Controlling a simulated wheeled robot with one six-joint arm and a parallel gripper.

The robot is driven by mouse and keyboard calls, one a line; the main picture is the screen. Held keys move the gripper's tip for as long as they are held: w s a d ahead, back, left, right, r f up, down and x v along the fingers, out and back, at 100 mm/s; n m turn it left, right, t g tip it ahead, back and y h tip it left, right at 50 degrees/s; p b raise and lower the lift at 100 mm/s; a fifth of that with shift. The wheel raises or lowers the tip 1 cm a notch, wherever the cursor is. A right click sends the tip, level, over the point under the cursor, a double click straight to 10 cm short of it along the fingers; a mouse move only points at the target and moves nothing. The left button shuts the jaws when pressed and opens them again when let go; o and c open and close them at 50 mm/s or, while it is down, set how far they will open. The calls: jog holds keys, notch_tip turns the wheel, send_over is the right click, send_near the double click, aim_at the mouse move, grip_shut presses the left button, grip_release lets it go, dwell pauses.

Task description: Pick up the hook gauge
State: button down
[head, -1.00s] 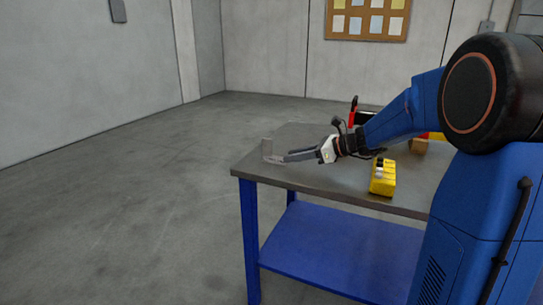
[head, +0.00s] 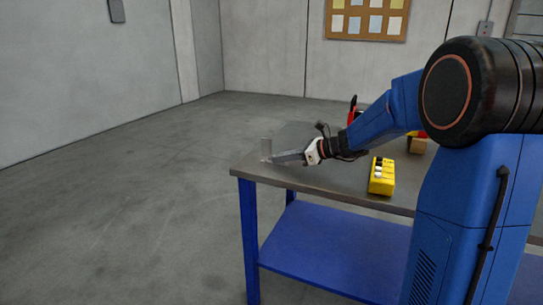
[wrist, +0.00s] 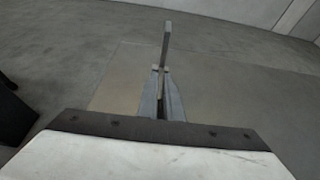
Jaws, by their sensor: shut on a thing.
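The hook gauge (head: 265,148) is a small grey upright piece at the left end of the table top. My gripper (head: 273,158) reaches it from the right, fingers level and pointing left. In the wrist view the gauge (wrist: 166,42) is a thin grey bar rising above the fingertips of my gripper (wrist: 160,71), which are shut on it. Its lower part is hidden between the fingers. I cannot tell whether it still touches the table.
The grey table (head: 320,182) has a blue lower shelf (head: 335,245). A yellow block with white and dark round parts (head: 381,176) stands on it, right of my gripper. Red and brown things (head: 417,144) stand farther back, partly behind my arm. The floor at left is clear.

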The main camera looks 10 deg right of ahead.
jog(key=shift+r, duration=0.1)
notch_tip(320, 180, up, 10)
jog(key=shift+f, duration=0.1)
dwell(0.4)
dwell(0.7)
